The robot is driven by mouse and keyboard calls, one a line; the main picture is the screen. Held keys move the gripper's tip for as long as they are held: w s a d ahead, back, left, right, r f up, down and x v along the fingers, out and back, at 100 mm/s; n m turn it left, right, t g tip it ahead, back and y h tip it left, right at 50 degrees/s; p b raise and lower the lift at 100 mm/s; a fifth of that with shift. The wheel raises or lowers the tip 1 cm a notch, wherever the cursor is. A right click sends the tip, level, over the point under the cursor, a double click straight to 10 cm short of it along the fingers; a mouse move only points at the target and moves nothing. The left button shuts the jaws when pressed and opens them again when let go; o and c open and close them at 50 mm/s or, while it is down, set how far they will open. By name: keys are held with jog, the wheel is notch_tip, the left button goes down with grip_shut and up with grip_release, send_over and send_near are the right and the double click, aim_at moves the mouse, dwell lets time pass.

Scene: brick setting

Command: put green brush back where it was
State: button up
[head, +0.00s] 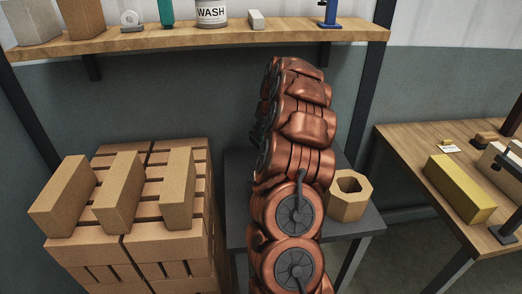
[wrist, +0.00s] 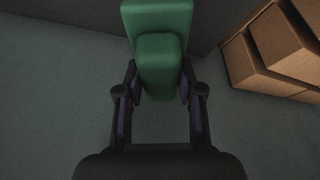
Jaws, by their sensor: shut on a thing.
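My gripper (wrist: 158,88) is shut on the green brush (wrist: 158,60) in the wrist view. The brush shows as a green block with a smaller raised block on its near side, and both fingers press on its sides. It is held above a plain grey-green surface. In the head view my copper-coloured arm stands in the middle, and my gripper and the held brush cannot be made out there.
A wooden shelf (head: 200,42) holds boxes, a WASH tub (head: 211,12), a teal upright item (head: 167,12) and a blue item. Bricks (head: 118,190) are stacked at left. A dark table (head: 348,228) bears a tan octagonal pot (head: 350,195). A workbench (head: 408,137) holds a yellow block (head: 460,188).

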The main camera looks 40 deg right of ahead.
jog(key=shift+f+p, duration=0.5)
jog(key=shift+f, duration=3.05)
jog(key=shift+f, duration=0.1)
jog(key=o, duration=1.1)
